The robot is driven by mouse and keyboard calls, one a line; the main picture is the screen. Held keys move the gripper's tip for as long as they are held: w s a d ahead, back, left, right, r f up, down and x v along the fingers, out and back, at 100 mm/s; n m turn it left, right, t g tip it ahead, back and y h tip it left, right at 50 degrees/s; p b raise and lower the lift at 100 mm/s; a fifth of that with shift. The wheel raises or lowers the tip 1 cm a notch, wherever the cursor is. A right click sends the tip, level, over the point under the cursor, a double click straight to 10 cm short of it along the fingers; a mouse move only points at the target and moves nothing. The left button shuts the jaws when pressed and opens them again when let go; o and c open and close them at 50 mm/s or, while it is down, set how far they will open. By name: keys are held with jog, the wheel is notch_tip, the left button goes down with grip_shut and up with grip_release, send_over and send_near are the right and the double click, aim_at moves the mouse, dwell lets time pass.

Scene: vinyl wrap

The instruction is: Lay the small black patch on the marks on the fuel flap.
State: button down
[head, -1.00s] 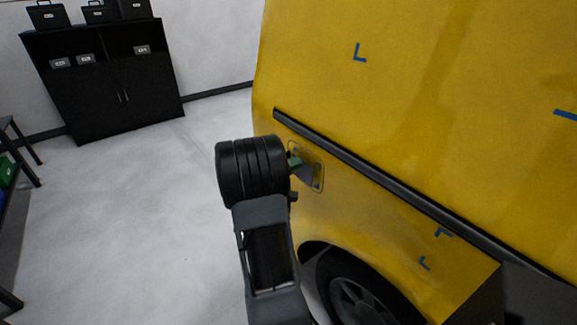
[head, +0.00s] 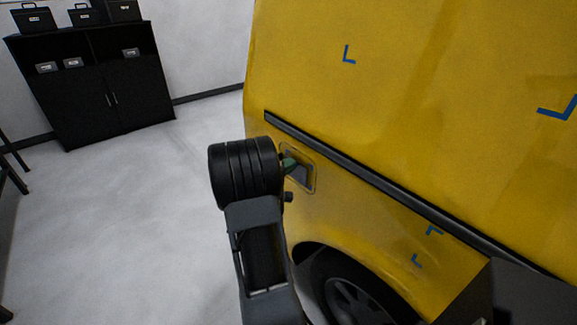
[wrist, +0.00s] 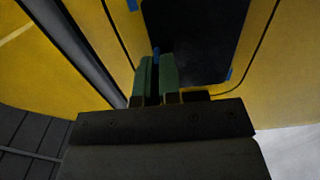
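The small black patch (wrist: 200,35) lies flat or nearly flat over the fuel flap (head: 311,187) on the yellow van side. In the wrist view, blue marks (wrist: 229,74) show at its lower right and upper left edges, and another blue bit shows between my fingertips. The patch also shows as a dark grey square in the head view (head: 301,174). My gripper (wrist: 156,72) has green fingers close to the patch's lower left corner. A narrow gap shows between the fingers, so it looks slightly open. Whether the fingers touch the patch is hard to tell.
A black trim strip (head: 365,172) runs along the van above the flap. The rear wheel (head: 352,300) is below. Other blue marks (head: 434,230) show on the panels. A black cabinet (head: 110,95) stands at the back left, with clear floor (head: 130,215) before it.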

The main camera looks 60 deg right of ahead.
jog(key=shift+s+d, duration=0.15)
jog(key=shift+d, duration=0.35)
jog(key=shift+b, duration=0.75)
dwell(1.8)
jog(key=c, duration=1.2)
grip_release()
jog(key=v, duration=1.3)
jog(key=shift+a+b, duration=0.3)
jog(key=shift+b, duration=0.1)
